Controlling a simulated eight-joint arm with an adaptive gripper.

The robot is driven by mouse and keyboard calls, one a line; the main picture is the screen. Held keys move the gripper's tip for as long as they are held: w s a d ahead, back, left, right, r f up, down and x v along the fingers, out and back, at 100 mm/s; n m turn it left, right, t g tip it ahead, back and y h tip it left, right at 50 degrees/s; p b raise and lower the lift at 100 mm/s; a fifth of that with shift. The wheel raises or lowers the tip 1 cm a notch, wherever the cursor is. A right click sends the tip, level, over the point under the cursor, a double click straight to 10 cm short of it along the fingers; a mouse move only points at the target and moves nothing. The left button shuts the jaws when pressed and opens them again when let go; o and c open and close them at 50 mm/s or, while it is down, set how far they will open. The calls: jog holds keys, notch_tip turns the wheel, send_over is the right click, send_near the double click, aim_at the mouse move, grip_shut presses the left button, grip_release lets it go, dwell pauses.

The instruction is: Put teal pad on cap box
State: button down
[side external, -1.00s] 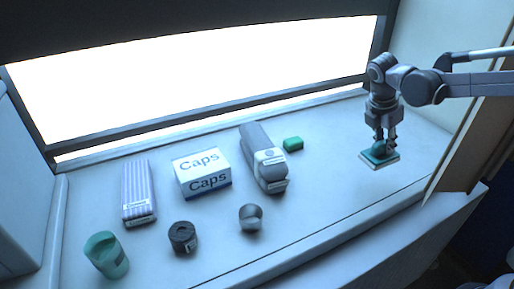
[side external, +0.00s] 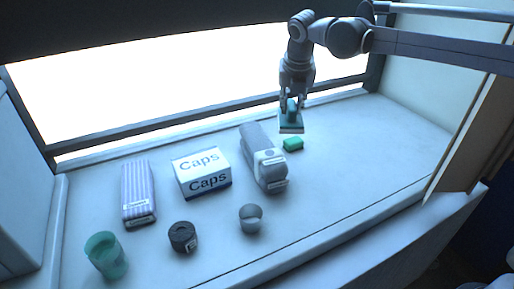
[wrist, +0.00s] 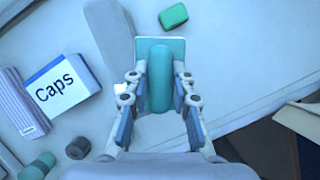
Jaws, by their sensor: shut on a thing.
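The teal pad (side external: 291,126) is a flat square plate with a rounded teal grip on top. My gripper (side external: 292,104) is shut on that grip and holds the pad in the air, above and behind the green block in the side view. In the wrist view the pad (wrist: 174,46) shows between and beyond my gripper's fingers (wrist: 160,92). The cap box (side external: 203,173), white with a blue lower edge and the word "Caps", stands on the counter left of the pad. It also shows at the left of the wrist view (wrist: 58,88). Its top is bare.
A grey device (side external: 263,158) lies between the cap box and the pad. A green block (side external: 293,144) is right of it. A striped packet (side external: 138,190), a teal cup (side external: 106,256), a dark roll (side external: 183,237) and a grey cup (side external: 251,218) stand nearby. The counter's right side is clear.

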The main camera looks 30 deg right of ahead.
jog(key=w+a+r+n+y, duration=0.25)
jog(key=a+n, duration=0.25)
jog(key=a, duration=0.7)
send_over(203, 169)
notch_tip(203, 169, down, 8)
jog(key=shift+s+f+n+t+h, duration=0.1)
jog(key=shift+f+n+t+h, duration=0.2)
jog(key=shift+f, duration=1.5)
jog(key=shift+f, duration=0.1)
jog(key=c, duration=1.1)
grip_release()
jog(key=shift+c, duration=0.2)
